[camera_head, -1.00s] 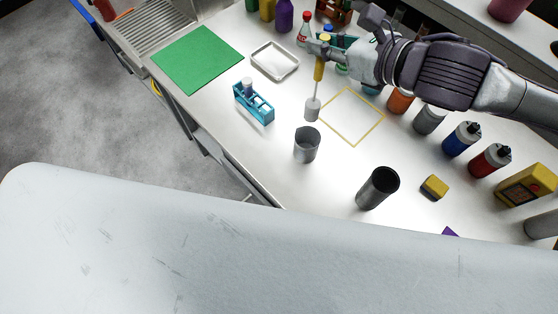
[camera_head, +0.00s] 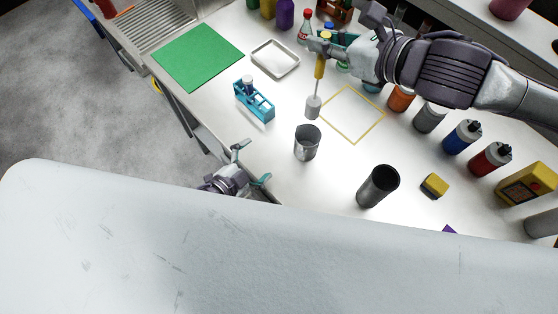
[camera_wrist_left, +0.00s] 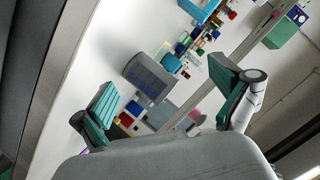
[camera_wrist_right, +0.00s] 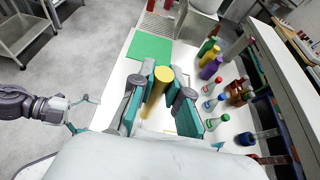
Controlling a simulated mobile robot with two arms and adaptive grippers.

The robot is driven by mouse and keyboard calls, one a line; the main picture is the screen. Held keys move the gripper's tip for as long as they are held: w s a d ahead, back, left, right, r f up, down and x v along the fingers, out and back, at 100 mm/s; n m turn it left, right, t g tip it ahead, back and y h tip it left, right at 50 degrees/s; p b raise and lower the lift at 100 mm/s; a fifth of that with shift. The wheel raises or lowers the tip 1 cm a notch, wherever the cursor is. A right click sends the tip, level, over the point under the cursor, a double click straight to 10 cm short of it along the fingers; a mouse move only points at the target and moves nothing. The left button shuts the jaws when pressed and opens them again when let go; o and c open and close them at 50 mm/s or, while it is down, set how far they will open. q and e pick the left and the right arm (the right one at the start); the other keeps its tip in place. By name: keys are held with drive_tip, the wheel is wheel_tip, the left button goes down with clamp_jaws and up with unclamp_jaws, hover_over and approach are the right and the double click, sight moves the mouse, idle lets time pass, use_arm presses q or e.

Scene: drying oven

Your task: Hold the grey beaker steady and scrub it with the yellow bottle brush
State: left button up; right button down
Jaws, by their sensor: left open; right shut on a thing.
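The grey beaker (camera_head: 307,143) stands upright on the white table. My left gripper (camera_head: 252,164) is open and empty at the table's front edge, to the left of the beaker and apart from it. A grey cup shape, apparently the beaker (camera_wrist_left: 148,76), shows between its fingers in the left wrist view. My right gripper (camera_head: 322,46) is shut on the yellow handle of the bottle brush (camera_head: 319,69). The brush hangs nearly upright, its pale head (camera_head: 313,107) above and behind the beaker. The handle also shows between the fingers in the right wrist view (camera_wrist_right: 157,90).
A dark cylinder (camera_head: 378,187) stands right of the beaker, near a yellow sponge (camera_head: 434,186). A blue rack (camera_head: 254,101), a white tray (camera_head: 275,59) and a green mat (camera_head: 198,58) lie to the left. A yellow outline (camera_head: 352,115) marks bare table. Several bottles line the back.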

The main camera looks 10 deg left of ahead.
sight(313, 139)
use_arm(q)
drive_tip(key=d+n, duration=0.1)
drive_tip(key=n, duration=0.1)
drive_tip(key=d+r+n, duration=0.1)
drive_tip(key=d, duration=0.1)
drive_tip(key=d+n+h, duration=0.1)
drive_tip(key=d+n, duration=0.1)
drive_tip(key=shift+s+r+n+g, duration=0.2)
drive_tip(key=shift+n+g, duration=0.1)
drive_tip(key=shift+d+n, duration=0.4)
drive_tip(key=shift+d, duration=0.2)
drive_tip(key=x, duration=1.1)
drive_tip(key=shift+w+d+f, duration=0.2)
drive_tip(key=shift+d, duration=0.1)
drive_tip(key=shift+c, duration=0.2)
drive_tip(key=c, duration=1.3)
drive_tip(key=shift+c, duration=0.2)
use_arm(e)
drive_tip(key=shift+f, duration=8.25)
